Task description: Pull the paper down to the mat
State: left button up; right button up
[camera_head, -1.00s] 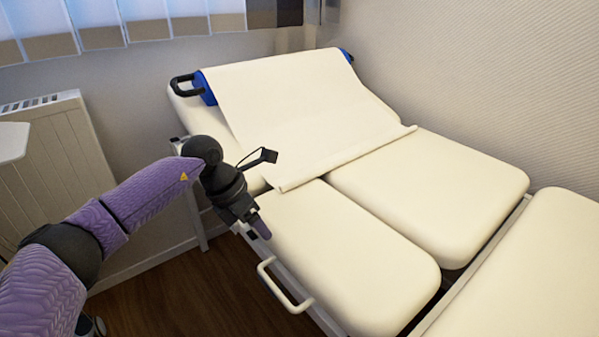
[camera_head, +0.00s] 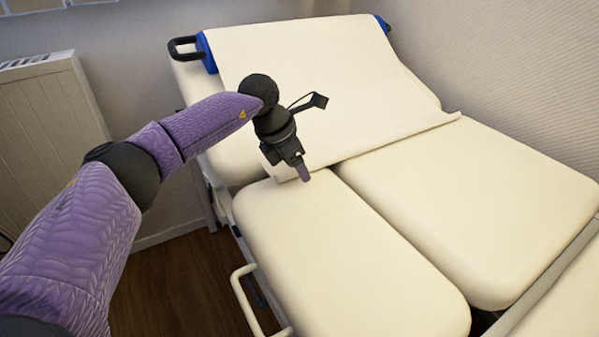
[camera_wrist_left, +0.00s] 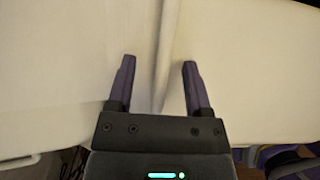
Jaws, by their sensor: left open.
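The cream paper (camera_head: 310,85) hangs from a blue roll at the raised head of the padded couch. Its curled lower edge lies across the couch near the gap between the cushions. The near cushion (camera_head: 340,255) and far cushion (camera_head: 480,205) form the flat mat surface below it. My left gripper (camera_head: 303,175) is over the near end of the paper's lower edge, pointing down. In the left wrist view its two fingers (camera_wrist_left: 158,75) are apart, with a raised pale edge running between them. I cannot tell whether they touch it. My right gripper is not in view.
A black handle (camera_head: 183,47) sits beside the blue roll (camera_head: 207,52). A white side rail (camera_head: 243,290) sticks out at the couch's near side. A radiator (camera_head: 50,120) stands at left. The cushions are clear.

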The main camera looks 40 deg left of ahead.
pick_arm(q)
jog(key=shift+c, duration=0.3)
grip_shut()
dwell(1.2)
